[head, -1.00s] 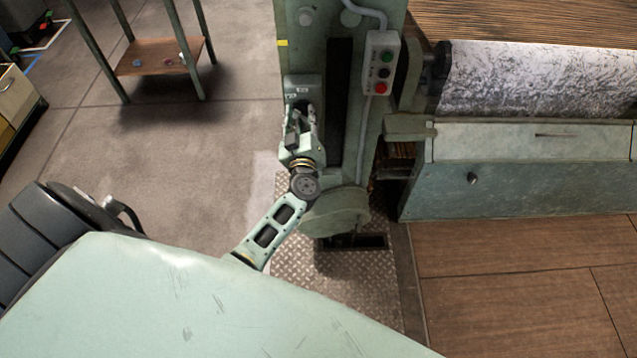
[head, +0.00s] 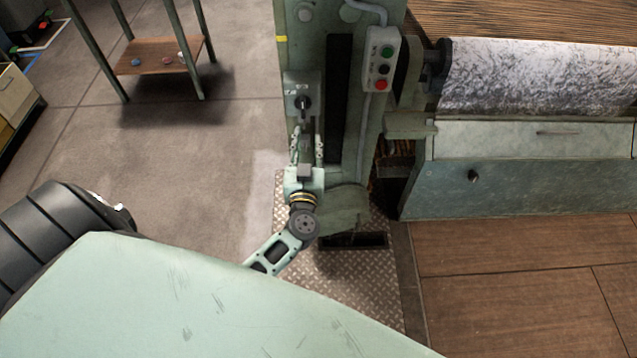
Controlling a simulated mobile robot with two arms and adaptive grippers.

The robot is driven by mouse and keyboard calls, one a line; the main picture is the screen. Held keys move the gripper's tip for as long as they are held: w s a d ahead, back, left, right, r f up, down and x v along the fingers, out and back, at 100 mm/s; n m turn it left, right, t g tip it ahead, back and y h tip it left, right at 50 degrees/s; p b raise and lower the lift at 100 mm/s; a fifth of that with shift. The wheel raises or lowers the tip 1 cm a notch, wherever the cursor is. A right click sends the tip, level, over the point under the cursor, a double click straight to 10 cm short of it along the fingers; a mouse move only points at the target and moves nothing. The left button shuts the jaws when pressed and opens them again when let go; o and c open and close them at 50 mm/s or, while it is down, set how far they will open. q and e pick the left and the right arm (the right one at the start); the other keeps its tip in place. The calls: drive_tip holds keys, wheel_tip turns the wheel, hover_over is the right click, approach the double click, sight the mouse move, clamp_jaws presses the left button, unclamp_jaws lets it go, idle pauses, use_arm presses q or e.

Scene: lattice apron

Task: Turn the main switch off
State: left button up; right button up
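The main switch (head: 303,101) is a grey box with a black rotary knob on the front of the green machine column. Its knob handle looks roughly upright, pointing down; the small markings around it are too small to read. My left gripper (head: 307,142) is just below the switch, pointing up at it. Its two fingers are spread apart with nothing between them, and they look clear of the knob. My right gripper is not in view.
A patterned roller (head: 540,78) and a green panel (head: 530,170) lie further right. A small table (head: 160,57) stands at the back left, with open floor before it.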

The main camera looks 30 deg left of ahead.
use_arm(q)
drive_tip(key=s+d+f+m+g+h, duration=0.1)
drive_tip(key=s+d+f+m+h, duration=0.1)
drive_tip(key=f, duration=0.8)
drive_tip(key=s+d+f+m+g+h+b, duration=0.1)
drive_tip(key=s+d+f, duration=0.4)
drive_tip(key=f, duration=0.5)
drive_tip(key=s+d+f+m+g+h+b, duration=0.1)
drive_tip(key=s+f+h, duration=0.4)
drive_tip(key=f, duration=0.5)
drive_tip(key=d+m+g, duration=0.1)
drive_tip(key=d+m, duration=0.1)
drive_tip(key=shift+s+d+g+h, duration=0.3)
drive_tip(key=shift+s+g, duration=0.05)
drive_tip(key=shift+g, duration=0.05)
